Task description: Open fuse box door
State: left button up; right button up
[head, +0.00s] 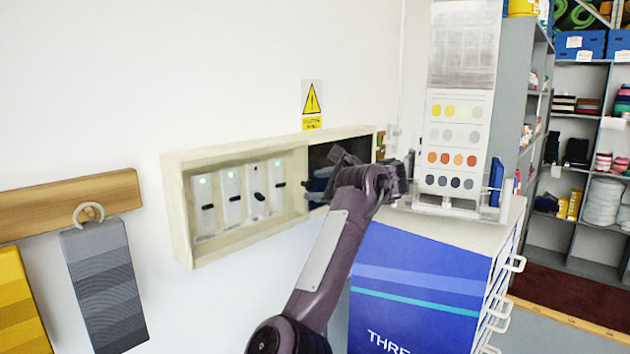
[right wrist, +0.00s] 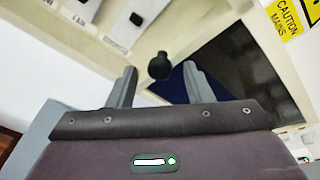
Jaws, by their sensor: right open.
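The fuse box (head: 228,252) is a shallow cream case on the white wall, left of centre in the head view. Its left part shows several pale switches (head: 231,196) with black levers and small green lights. Its right part shows a dark panel (head: 322,156), which also shows in the right wrist view (right wrist: 262,68). My right gripper (head: 331,174) is in front of this panel and partly hides it. In the right wrist view, its open fingers (right wrist: 160,80) stand either side of a round black knob (right wrist: 160,67); contact is not visible. My left gripper is not in view.
A yellow warning sign (head: 312,104) hangs above the box. A blue-fronted cabinet (head: 418,285) bearing a colour-swatch stand (head: 461,95) stands close on the right. A wooden rail (head: 60,203) with hanging grey and yellow swatches is at left. Shelves (head: 585,130) stand far right.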

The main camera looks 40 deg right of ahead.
jog(key=shift+w+f, duration=0.2)
jog(key=shift+w, duration=0.4)
grip_shut()
jog(key=shift+f, duration=0.1)
